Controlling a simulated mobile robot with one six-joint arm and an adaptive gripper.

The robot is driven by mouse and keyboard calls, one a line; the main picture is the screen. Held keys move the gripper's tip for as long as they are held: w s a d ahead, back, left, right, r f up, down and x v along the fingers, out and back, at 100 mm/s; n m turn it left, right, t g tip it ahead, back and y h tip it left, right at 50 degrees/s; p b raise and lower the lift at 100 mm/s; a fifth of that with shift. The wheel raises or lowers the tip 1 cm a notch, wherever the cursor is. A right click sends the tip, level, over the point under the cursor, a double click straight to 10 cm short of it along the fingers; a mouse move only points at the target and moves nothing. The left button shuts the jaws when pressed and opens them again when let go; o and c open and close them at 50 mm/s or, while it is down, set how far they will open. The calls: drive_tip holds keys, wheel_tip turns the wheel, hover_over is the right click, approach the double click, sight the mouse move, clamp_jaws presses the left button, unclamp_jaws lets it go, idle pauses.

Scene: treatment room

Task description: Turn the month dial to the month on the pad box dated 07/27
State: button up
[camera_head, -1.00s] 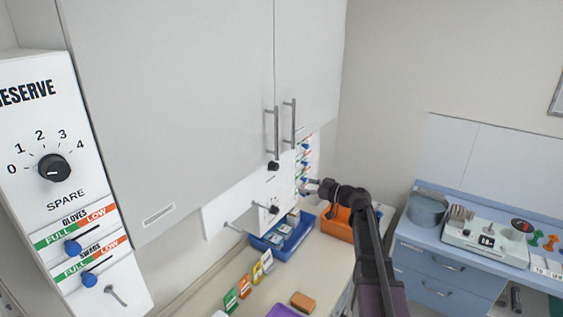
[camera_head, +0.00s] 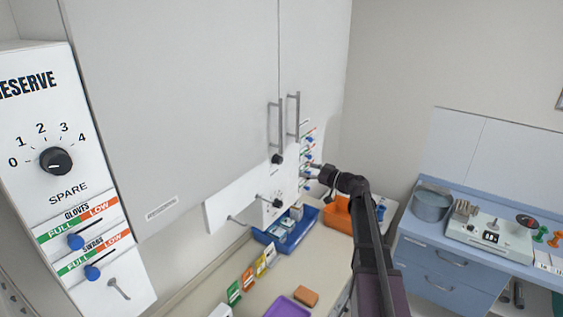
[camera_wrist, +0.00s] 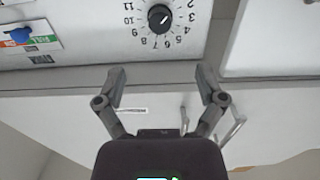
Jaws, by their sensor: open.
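The month dial (camera_wrist: 160,18) is a black round knob at the top of the wrist view, ringed by numbers on a white panel; its upper edge is cut off. I cannot tell its pointer's setting for sure. My gripper (camera_wrist: 161,84) is open and empty, its two fingers spread below the dial in that picture and apart from it. In the head view my gripper (camera_head: 313,173) is small, beside the panel at the cabinet's far end. Small boxes stand in a blue bin (camera_head: 284,238) on the counter; no date is legible, so I cannot pick out the pad box.
A wall cabinet (camera_head: 180,110) with two bar handles hangs above the counter. A RESERVE panel (camera_head: 90,190) with a knob and sliders is at left. An orange bin (camera_head: 337,217), a purple tray (camera_head: 288,306) and upright cards stand on the counter. A blue cabinet (camera_head: 440,262) is at right.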

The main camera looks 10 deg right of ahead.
sight(281, 161)
drive_tip(key=x, duration=1.1)
drive_tip(key=shift+w+a, duration=0.2)
drive_tip(key=shift+a, duration=0.05)
drive_tip(key=c, duration=1.2)
